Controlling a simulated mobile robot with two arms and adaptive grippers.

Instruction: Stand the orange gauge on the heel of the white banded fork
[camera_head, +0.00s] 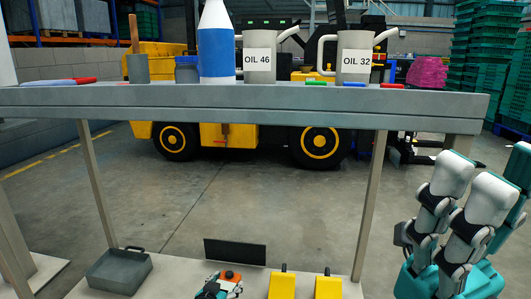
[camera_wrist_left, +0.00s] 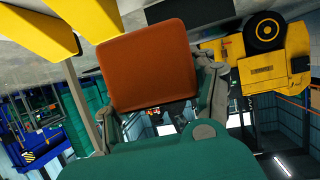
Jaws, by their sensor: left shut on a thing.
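The orange gauge (camera_head: 231,275) is a small block at the bottom middle of the head view. My left gripper (camera_head: 226,284) is shut on it. In the left wrist view the gauge (camera_wrist_left: 149,65) is a large orange rounded square held between the fingers, in front of the palm. Two yellow forks, a left one (camera_head: 282,286) and a right one (camera_head: 328,288), stand just right of the gripper, apart from the gauge, cut off by the lower edge. I cannot see a white band on either. My right gripper is not in view.
A grey shelf (camera_head: 250,97) crosses above, bearing a blue-and-white bottle (camera_head: 216,50), oil cans marked OIL 46 (camera_head: 259,66) and OIL 32 (camera_head: 354,67), and markers. A grey tray (camera_head: 120,272) lies at lower left. A dark panel (camera_head: 235,251) stands behind the gauge.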

